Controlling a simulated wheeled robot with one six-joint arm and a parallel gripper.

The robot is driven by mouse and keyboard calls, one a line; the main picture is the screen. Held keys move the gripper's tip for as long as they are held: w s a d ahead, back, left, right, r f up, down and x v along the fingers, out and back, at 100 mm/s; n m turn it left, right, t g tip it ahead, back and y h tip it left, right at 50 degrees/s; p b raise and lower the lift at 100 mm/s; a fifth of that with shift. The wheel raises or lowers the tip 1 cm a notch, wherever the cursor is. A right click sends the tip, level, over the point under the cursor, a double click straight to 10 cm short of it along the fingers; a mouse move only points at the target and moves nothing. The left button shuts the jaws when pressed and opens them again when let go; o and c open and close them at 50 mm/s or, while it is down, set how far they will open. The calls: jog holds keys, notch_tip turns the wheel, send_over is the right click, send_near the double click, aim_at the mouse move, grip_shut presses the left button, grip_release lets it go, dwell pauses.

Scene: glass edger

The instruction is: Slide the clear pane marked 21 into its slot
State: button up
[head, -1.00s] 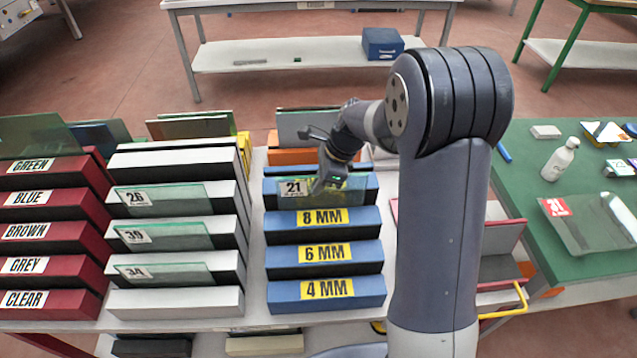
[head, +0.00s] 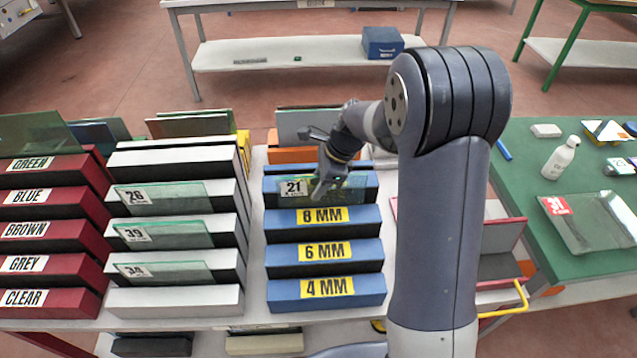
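The clear pane marked 21 (head: 294,188) stands at the blue rack (head: 325,305), in the gap behind the block labelled 8 MM (head: 321,217). Its white label faces me at its left end, and its lower edge is hidden in the gap. A blue block behind the pane has its front mostly covered. My gripper (head: 324,190) is at the middle of the pane, right of the label, pointing down. The fingers overlap the pane in this view. Whether they grip it or stand just off it is too small to tell.
Left of it, a white rack (head: 175,303) holds panes marked 26 (head: 165,197), 39 (head: 170,235) and 34 (head: 165,272). A red rack (head: 50,305) has colour labels. On the green table at right are a white bottle (head: 561,158) and a tagged pane (head: 595,225).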

jog(key=shift+f, duration=0.1)
jog(key=b+v, duration=0.1)
jog(key=v, duration=1)
jog(key=p+x, duration=0.1)
jog(key=x, duration=0.9)
jog(key=shift+a, duration=0.2)
jog(key=shift+f, duration=0.2)
